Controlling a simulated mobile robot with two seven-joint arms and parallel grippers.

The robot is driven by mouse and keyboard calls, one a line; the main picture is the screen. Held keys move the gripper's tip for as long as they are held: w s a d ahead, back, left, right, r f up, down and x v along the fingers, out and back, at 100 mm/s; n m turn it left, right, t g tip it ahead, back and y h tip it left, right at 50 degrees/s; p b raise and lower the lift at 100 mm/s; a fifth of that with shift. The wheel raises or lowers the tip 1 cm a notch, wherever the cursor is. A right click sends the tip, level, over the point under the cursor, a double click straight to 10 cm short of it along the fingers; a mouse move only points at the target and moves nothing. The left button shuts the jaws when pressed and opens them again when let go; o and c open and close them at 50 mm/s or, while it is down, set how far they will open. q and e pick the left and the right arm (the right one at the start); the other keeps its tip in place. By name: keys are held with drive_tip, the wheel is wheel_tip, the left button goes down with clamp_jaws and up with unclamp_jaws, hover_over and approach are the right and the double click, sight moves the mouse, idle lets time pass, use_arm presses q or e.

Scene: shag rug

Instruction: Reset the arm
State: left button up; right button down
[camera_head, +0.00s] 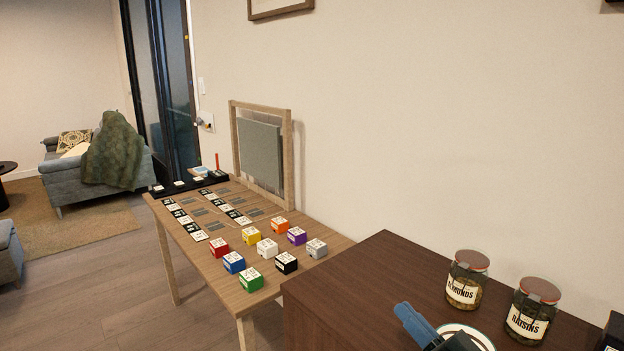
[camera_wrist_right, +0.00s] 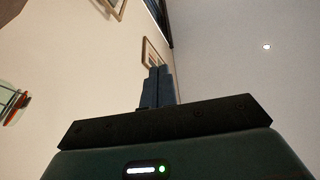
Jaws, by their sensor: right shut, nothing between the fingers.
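My right gripper (camera_head: 404,311) shows at the bottom of the head view, low over the dark brown cabinet top (camera_head: 345,285). Its blue-grey fingers point up and to the left. In the right wrist view its two fingers (camera_wrist_right: 158,72) lie together, with nothing between them, against wall and ceiling. My left gripper is in neither view. The rest of my right arm is mostly outside the head view.
Jars labelled almonds (camera_head: 465,282) and raisins (camera_head: 530,312) stand right of my right gripper. A white round item (camera_head: 478,334) lies behind it, partly hidden. A wooden table (camera_head: 222,273) left of the cabinet holds several coloured boxes, cards and a framed panel (camera_head: 262,155). The cabinet's left part is clear.

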drive_tip(key=s+d+f+n+g+h, duration=0.2)
drive_tip(key=s+d+f+g+h, duration=0.15)
drive_tip(key=s+f, duration=0.75)
drive_tip(key=s+d+f+n+g+h, duration=0.3)
drive_tip(key=s+f+g+h, duration=0.3)
drive_tip(key=f, duration=0.9)
drive_tip(key=a+r+m+t+y+p, duration=0.1)
drive_tip(key=a+m+t+p, duration=0.1)
drive_tip(key=a+m, duration=0.3)
drive_tip(key=a, duration=0.2)
drive_tip(key=shift+s+a+r, duration=0.25)
drive_tip(key=shift+s+a, duration=0.05)
drive_tip(key=shift+a, duration=0.05)
